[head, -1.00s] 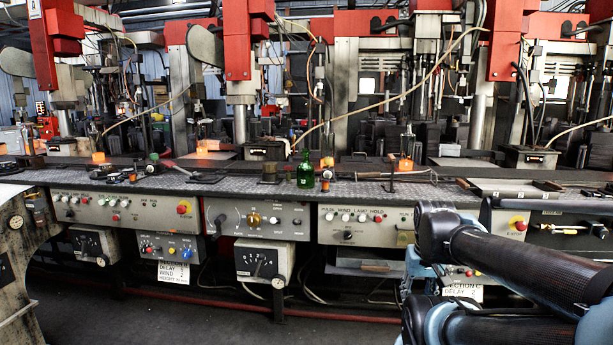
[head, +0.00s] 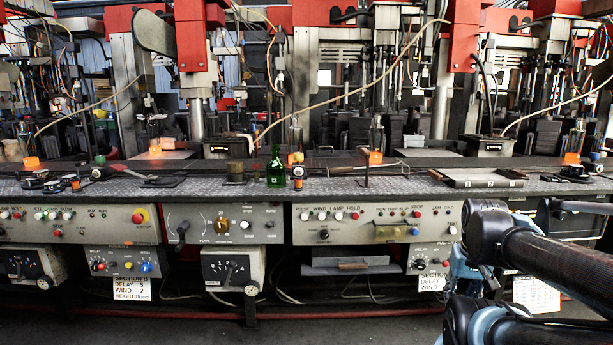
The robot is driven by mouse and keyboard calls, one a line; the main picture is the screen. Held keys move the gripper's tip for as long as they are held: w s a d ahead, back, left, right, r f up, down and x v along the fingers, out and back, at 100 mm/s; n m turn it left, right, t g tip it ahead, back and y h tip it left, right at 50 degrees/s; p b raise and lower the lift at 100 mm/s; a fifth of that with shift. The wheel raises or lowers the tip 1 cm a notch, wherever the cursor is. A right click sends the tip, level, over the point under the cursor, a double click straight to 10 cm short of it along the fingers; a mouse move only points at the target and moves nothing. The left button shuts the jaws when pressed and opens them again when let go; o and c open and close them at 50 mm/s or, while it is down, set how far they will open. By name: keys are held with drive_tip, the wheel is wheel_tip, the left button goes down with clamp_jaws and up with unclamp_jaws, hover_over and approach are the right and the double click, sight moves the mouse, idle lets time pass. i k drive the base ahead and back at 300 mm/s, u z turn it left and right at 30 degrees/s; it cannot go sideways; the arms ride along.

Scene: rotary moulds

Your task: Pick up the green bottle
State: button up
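The green bottle (head: 276,168) stands upright on the grey patterned bench top (head: 400,189), left of the picture's middle and near the bench's front edge. A small dark item with an orange-brown part (head: 297,177) is just right of it. My arm shows at the lower right, well to the right of the bottle and nearer the camera. The end of my arm with the gripper cannot be made out, so I see no fingers.
Control panels (head: 375,224) front the bench. Red and grey machines with glowing orange pieces stand behind. Dark floor lies in front.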

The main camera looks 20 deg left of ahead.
sight(276, 170)
drive_tip(key=z, duration=0.1)
drive_tip(key=k, duration=0.8)
drive_tip(key=u, duration=0.75)
drive_tip(key=i, duration=1)
